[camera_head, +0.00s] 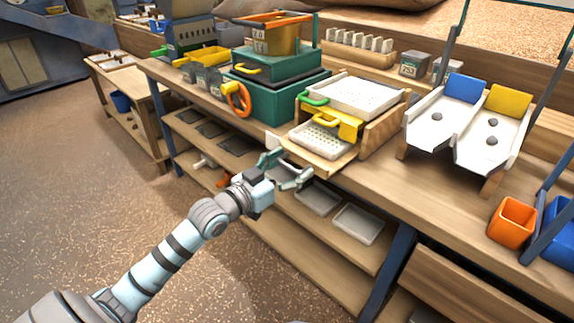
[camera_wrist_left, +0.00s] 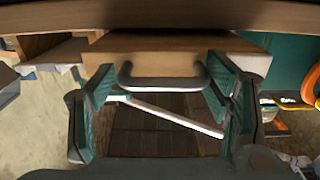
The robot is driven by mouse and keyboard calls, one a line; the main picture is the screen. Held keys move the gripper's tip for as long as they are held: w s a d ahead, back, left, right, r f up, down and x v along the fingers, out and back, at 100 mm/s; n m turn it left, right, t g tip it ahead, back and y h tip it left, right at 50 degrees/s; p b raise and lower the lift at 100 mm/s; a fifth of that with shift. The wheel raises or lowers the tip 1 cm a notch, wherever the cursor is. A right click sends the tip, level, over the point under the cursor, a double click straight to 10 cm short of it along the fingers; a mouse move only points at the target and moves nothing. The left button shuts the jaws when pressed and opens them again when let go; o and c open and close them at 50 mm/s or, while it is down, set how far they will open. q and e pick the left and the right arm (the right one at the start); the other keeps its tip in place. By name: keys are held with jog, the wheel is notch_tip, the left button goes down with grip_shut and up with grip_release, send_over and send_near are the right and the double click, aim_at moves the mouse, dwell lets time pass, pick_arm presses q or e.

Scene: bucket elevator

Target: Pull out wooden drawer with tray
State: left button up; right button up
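The wooden drawer (camera_head: 336,161) sticks out of its wooden frame at the front of the workbench. A white perforated tray (camera_head: 322,139) lies in it, below a yellow-handled piece. My left gripper (camera_head: 286,169) is in front of the drawer, with its fingers spread. In the left wrist view, the drawer front (camera_wrist_left: 180,55) carries a grey bar handle (camera_wrist_left: 163,82). The handle lies between the two open fingers, with a gap to at least the left one; contact on the right is unclear. My right gripper is out of view.
A green box with an orange wheel (camera_head: 240,99) stands left of the drawer. A larger white tray (camera_head: 355,96) sits above it. White chutes (camera_head: 475,125) and an orange bin (camera_head: 512,222) are to the right. A lower shelf (camera_head: 290,225) holds shallow trays; open floor lies in front.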

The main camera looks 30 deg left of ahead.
pick_arm(q)
jog(key=shift+r, duration=0.1)
dwell(0.3)
jog(key=shift+r, duration=0.45)
notch_tip(320, 180, up, 9)
dwell(0.3)
